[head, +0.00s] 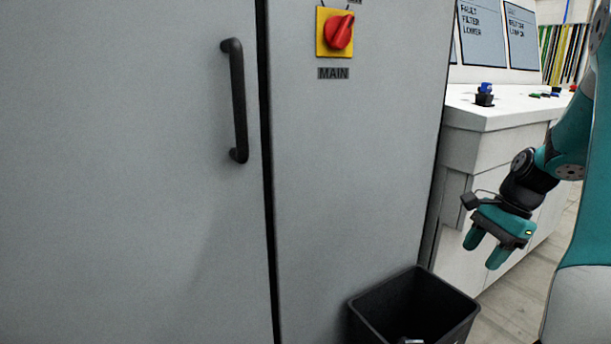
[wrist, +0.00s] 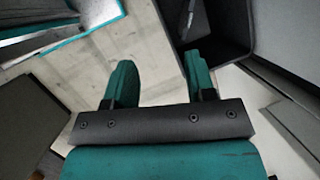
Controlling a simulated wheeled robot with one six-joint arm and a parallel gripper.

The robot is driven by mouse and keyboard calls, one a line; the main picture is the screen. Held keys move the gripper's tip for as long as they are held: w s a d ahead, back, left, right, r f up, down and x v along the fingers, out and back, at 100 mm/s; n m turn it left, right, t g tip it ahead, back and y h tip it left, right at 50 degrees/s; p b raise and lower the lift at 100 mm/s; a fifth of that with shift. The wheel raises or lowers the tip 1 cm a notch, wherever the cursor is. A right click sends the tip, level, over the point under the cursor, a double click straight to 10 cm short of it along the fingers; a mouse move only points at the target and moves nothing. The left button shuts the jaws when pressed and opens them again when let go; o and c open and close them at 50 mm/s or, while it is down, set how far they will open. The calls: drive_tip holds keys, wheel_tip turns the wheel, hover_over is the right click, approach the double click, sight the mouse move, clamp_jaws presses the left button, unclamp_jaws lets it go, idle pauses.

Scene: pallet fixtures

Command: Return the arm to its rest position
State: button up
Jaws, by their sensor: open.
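My gripper (head: 486,256) hangs at the right of the head view, its two teal fingers pointing down, in front of the white console and to the right of the black bin. In the wrist view, the gripper (wrist: 160,85) shows its two fingers spread apart with bare floor between them. It is open and holds nothing. My teal arm comes in from the right edge of the head view.
A grey cabinet (head: 130,180) with a black handle (head: 238,100) and a red rotary switch (head: 339,32) marked MAIN fills the left. An open black bin (head: 440,294) stands at its foot; it also shows in the wrist view (wrist: 228,45). A white console (head: 500,140) stands behind my gripper.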

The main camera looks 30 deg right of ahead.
drive_tip(key=w+a+r+n+g, duration=0.1)
drive_tip(key=w+a+r+n, duration=0.15)
drive_tip(key=a+n, duration=0.7)
drive_tip(key=w+a+r+n, duration=0.2)
drive_tip(key=a+r+n, duration=0.15)
drive_tip(key=a, duration=1.15)
drive_tip(key=s+a+r+n, duration=0.3)
drive_tip(key=s+a+n, duration=0.9)
drive_tip(key=a+n, duration=0.3)
wheel_tip(320, 180, up, 18)
drive_tip(key=m+p, duration=0.1)
drive_tip(key=p, duration=1.8)
drive_tip(key=shift+a+g, duration=0.3)
drive_tip(key=shift+g, duration=0.1)
